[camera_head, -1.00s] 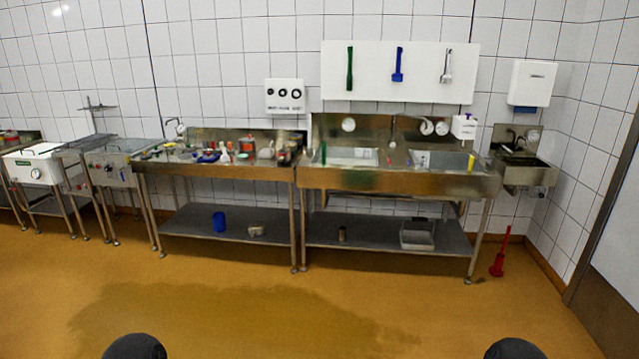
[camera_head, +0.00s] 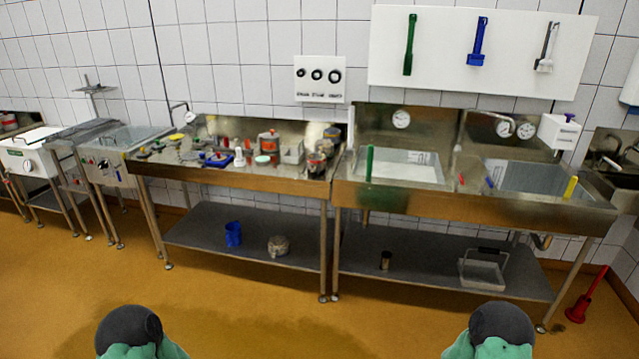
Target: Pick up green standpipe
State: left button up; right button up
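A green standpipe (camera_head: 369,163) stands upright at the left end of the left sink basin (camera_head: 410,172), its top rising above the front rim. Its lower end is hidden behind the sink's front edge. A yellow upright pipe (camera_head: 570,188) stands at the right end of the right basin (camera_head: 525,185). Only rounded dark and green parts of my two arms show at the bottom edge, well short of the sink. Neither gripper is in view.
A steel table (camera_head: 235,178) crowded with small items adjoins the sink on the left. A white board (camera_head: 440,65) above the sink holds a green, a blue and a white tool. A red object (camera_head: 580,308) stands on the floor at right. Open floor lies before the sink.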

aim_at(370, 146)
jog(key=i+j+z, duration=0.2)
jog(key=i, duration=0.25)
jog(key=i+j+z, duration=0.25)
jog(key=i, duration=0.25)
jog(key=l, duration=0.1)
